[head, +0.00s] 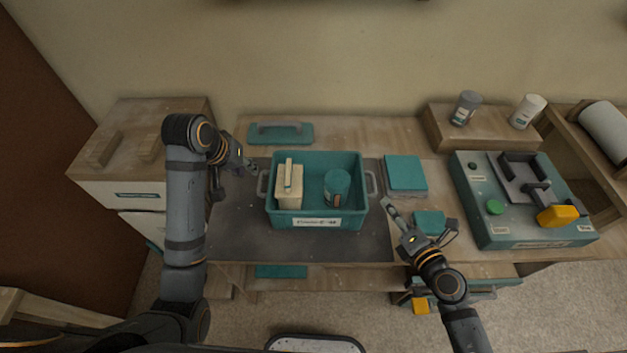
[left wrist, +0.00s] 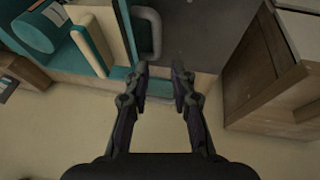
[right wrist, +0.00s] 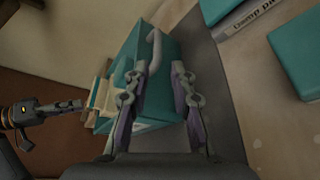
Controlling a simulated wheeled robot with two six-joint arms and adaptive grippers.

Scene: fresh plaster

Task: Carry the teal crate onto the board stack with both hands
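The teal crate (head: 318,214) stands upright on a dark grey mat in the middle of the bench. It has a grey handle at each end and holds a cream box with a handle (head: 290,188) and a teal can (head: 337,187). My left gripper (head: 240,170) is open near the left handle (left wrist: 148,32), which shows just beyond its fingertips. My right gripper (head: 415,210) is open and empty, to the right of the right handle (right wrist: 154,48).
A teal float (head: 281,133) lies behind the crate. A teal machine with yellow and green knobs (head: 515,240) is at the right. A wooden cabinet (head: 130,180) stands at the left. Two cans stand on a wooden block (head: 485,138) at the back right.

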